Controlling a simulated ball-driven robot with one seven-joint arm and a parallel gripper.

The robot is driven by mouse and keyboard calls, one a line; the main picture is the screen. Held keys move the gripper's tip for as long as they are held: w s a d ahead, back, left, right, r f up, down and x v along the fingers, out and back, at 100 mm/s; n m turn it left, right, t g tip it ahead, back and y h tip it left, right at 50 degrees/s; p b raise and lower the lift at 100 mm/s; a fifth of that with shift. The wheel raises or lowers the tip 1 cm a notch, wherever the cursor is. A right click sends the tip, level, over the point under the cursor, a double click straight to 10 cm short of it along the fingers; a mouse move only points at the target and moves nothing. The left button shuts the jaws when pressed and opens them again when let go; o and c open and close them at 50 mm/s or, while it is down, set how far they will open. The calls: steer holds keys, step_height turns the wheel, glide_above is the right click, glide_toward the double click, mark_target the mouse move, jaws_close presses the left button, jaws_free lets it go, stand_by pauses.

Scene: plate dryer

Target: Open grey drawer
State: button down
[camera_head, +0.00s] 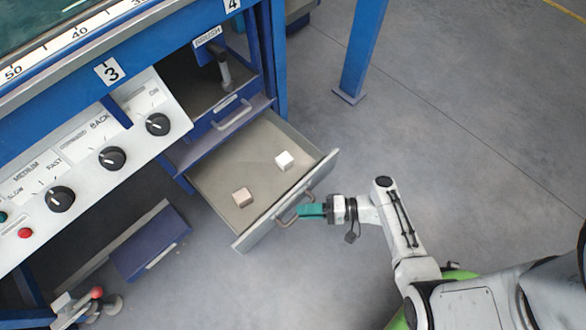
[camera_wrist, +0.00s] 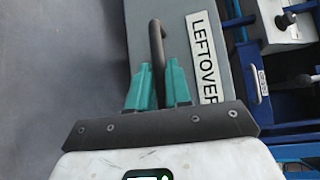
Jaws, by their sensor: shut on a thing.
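The grey drawer (camera_head: 262,158) is pulled out of the blue cabinet in the head view, with its inside showing. My gripper (camera_head: 303,211) is at the drawer's front, shut on the drawer handle (camera_head: 290,214). In the wrist view the teal fingers (camera_wrist: 159,88) stand on both sides of the handle bar (camera_wrist: 156,42).
A blue drawer with a metal handle (camera_head: 233,116) sits above the grey drawer. A control panel with black knobs (camera_head: 112,158) is at the left. A blue post (camera_head: 362,45) stands at the top. The grey floor at the right is clear around my arm.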

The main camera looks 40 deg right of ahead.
steer(key=shift+s, duration=2.15)
steer(key=c, duration=1.1)
jaws_free()
steer(key=v, duration=1.1)
steer(key=shift+p, duration=0.4)
steer(key=shift+w, duration=0.1)
